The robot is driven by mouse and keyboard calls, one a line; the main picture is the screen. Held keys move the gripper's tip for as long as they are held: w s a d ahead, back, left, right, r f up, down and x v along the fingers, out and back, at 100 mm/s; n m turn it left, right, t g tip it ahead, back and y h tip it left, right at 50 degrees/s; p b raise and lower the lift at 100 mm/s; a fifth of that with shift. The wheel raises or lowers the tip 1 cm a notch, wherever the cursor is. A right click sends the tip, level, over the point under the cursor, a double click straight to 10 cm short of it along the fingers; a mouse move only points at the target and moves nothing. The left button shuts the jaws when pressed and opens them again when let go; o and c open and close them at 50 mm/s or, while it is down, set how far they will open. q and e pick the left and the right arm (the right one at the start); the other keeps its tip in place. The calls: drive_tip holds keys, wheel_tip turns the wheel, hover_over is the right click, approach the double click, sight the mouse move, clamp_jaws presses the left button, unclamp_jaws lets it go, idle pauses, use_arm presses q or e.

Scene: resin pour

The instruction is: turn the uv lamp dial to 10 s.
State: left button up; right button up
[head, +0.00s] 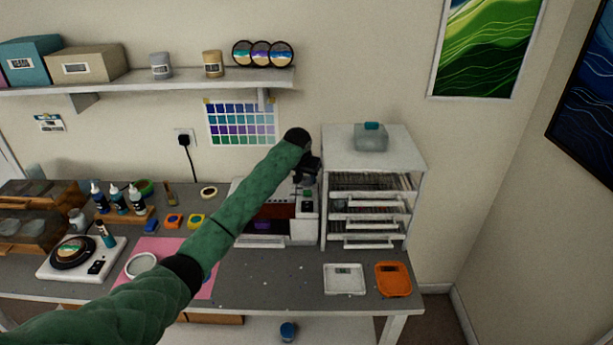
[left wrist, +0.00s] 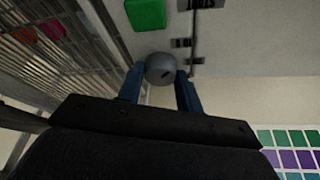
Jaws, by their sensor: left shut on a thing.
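The uv lamp (head: 307,210) is a white box with a dark red window, standing on the bench against the wall, left of the drawer rack. My left arm crosses in front of it and hides part of it. In the left wrist view, the grey round dial (left wrist: 160,67) with a short dark mark sits on the pale panel. My left gripper (left wrist: 160,88) is shut on the dial, one blue finger on each side. In the head view, the left gripper (head: 308,170) is small and dark above the lamp's right side. A green button (left wrist: 146,14) is close to the dial. My right gripper is not in view.
The white drawer rack (head: 373,157) stands just right of the lamp, with a clear blue-lidded box (head: 371,137) on top. A scale (head: 345,279) and an orange tray (head: 393,280) lie in front. A pink mat (head: 205,284) lies under my arm.

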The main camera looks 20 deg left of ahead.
use_arm(q)
drive_tip(key=shift+w+r, duration=0.1)
drive_tip(key=shift+r, duration=0.05)
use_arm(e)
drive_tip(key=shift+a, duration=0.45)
use_arm(q)
drive_tip(key=o, duration=1)
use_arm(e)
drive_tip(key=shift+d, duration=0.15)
